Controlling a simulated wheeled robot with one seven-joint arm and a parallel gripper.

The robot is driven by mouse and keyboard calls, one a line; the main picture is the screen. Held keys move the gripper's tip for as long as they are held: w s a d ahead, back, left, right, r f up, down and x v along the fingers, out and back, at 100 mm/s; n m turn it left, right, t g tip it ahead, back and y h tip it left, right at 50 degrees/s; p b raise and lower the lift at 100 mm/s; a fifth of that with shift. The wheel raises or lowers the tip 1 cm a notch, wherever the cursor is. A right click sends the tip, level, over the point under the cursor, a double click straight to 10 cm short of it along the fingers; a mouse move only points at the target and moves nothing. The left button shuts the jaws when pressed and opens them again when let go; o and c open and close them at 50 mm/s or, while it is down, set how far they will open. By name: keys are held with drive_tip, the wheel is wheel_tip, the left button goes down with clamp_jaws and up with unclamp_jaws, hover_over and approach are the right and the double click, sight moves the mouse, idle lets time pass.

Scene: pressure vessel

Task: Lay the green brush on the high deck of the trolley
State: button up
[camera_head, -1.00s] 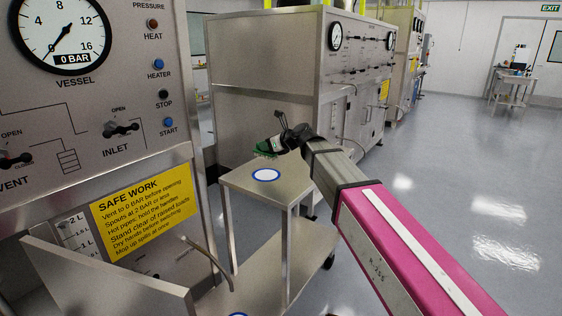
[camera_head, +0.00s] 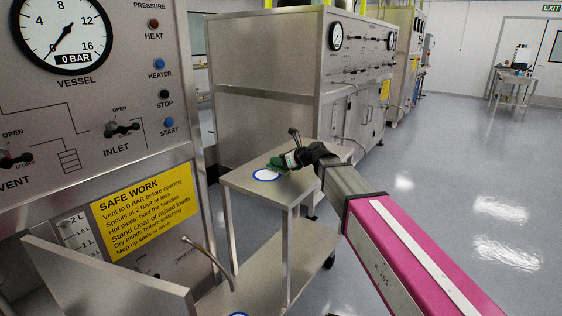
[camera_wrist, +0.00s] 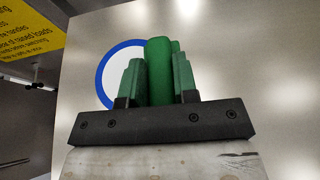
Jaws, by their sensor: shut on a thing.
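The green brush (camera_head: 277,164) is in my gripper (camera_head: 286,160), low over the high deck (camera_head: 240,180) of the trolley. It overlaps the right part of a blue-ringed white disc (camera_head: 264,175) on that deck. In the wrist view the brush (camera_wrist: 159,70) stands between the two green-tipped fingers of my gripper (camera_wrist: 158,82), which are shut on it. The deck (camera_wrist: 240,60) and the blue-ringed disc (camera_wrist: 112,72) show behind it. I cannot tell whether the brush touches the deck.
The vessel panel (camera_head: 90,130) with its yellow safety sign (camera_head: 142,217) stands close on the left. The trolley's low deck (camera_head: 265,285) is below, with a hose (camera_head: 212,262) nearby. A steel cabinet (camera_head: 265,90) stands behind the trolley. Open floor (camera_head: 460,180) lies to the right.

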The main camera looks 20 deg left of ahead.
drive_tip(key=shift+f, duration=0.1)
drive_tip(key=o, duration=0.9)
drive_tip(key=shift+o, duration=0.2)
drive_tip(key=shift+d+r, duration=0.15)
drive_tip(key=shift+r, duration=0.05)
drive_tip(key=v, duration=1.1)
drive_tip(key=shift+d, duration=0.3)
drive_tip(key=shift+s+r, duration=0.1)
